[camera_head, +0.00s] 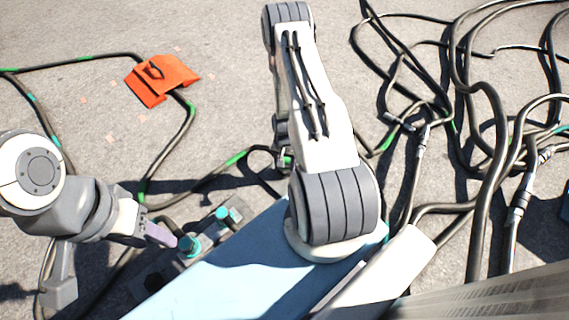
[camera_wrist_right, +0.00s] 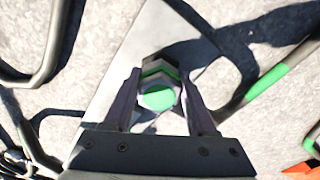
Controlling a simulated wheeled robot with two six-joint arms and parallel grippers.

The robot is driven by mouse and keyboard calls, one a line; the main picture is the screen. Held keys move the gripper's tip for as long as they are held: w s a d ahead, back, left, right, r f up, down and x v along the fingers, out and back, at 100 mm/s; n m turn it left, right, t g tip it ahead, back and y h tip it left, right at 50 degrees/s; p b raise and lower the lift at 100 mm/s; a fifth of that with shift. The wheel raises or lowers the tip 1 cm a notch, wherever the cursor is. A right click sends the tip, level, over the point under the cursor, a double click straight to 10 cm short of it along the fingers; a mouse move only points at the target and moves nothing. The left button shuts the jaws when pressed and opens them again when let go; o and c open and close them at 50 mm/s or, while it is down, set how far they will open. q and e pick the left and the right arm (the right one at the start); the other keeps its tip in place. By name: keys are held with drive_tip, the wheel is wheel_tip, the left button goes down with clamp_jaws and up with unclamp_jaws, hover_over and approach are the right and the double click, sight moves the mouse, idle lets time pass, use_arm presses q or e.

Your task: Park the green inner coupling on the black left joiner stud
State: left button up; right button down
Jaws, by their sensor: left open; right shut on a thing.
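The green inner coupling (camera_wrist_right: 160,95) shows its round green end and dark hexagonal body between the fingers of my right gripper (camera_wrist_right: 160,105) in the right wrist view. That gripper is shut on it. In the head view the coupling (camera_head: 285,158) is small, beside my arm, which hides most of the right gripper. My left gripper (camera_head: 160,235) is open, close to a teal-topped fitting (camera_head: 188,246) on a dark joiner block; I cannot tell whether they touch. A second teal-topped fitting (camera_head: 228,214) stands to its upper right. I cannot make out a bare black left stud.
Many tangled black cables (camera_head: 490,110) fill the right side, some with grey connectors. Open grey ground lies at the top between them.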

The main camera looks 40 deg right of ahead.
drive_tip(key=shift+f+b, duration=0.35)
drive_tip(key=shift+f, duration=0.05)
drive_tip(key=shift+c, duration=0.6)
unclamp_jaws()
